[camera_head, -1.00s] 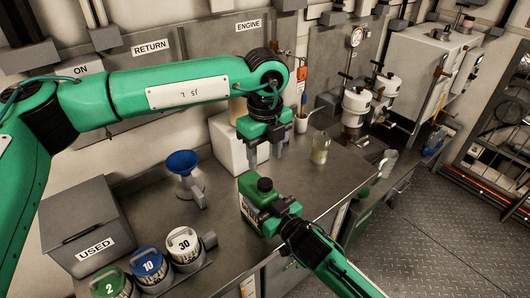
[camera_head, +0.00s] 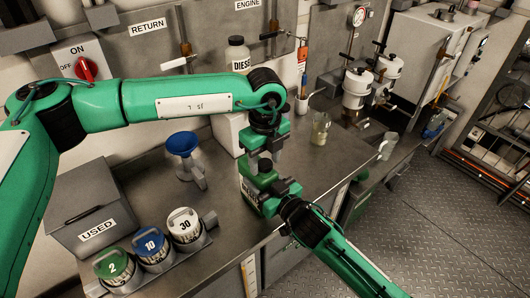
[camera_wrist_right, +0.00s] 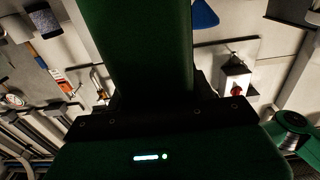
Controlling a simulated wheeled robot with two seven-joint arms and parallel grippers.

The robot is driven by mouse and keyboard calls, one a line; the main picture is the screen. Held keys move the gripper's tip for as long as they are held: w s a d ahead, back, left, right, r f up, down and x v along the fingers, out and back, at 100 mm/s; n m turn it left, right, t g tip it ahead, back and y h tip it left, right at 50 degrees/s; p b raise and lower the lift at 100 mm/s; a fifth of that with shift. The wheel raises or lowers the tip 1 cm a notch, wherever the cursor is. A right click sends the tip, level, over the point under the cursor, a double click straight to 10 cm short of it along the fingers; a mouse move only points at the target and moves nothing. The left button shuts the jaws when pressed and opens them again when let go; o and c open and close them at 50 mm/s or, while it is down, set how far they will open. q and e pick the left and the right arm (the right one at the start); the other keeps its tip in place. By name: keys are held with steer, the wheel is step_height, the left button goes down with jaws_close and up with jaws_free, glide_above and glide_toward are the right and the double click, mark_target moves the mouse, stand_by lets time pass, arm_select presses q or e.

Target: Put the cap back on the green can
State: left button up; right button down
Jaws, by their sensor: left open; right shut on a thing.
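The green can (camera_head: 260,183) is upright at the bench's front edge, partly hidden behind my grippers. A dark cap (camera_head: 265,164) shows at the top of the can; I cannot tell whether it is fully seated. My left gripper (camera_head: 265,156) is open, pointing down from above, with its fingers close around or just above the cap. My right gripper (camera_head: 277,190) is shut on the can's side from the front right. In the right wrist view the can (camera_wrist_right: 140,45) fills the middle as a dark green block.
A blue funnel (camera_head: 182,144) stands left on the bench. A grey USED bin (camera_head: 92,208) and several numbered lidded pots (camera_head: 150,246) stand at front left. A DIESEL bottle (camera_head: 237,55) is behind my left arm. A glass jar (camera_head: 320,128) stands right of the can.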

arm_select(q)
steer(key=c, duration=1)
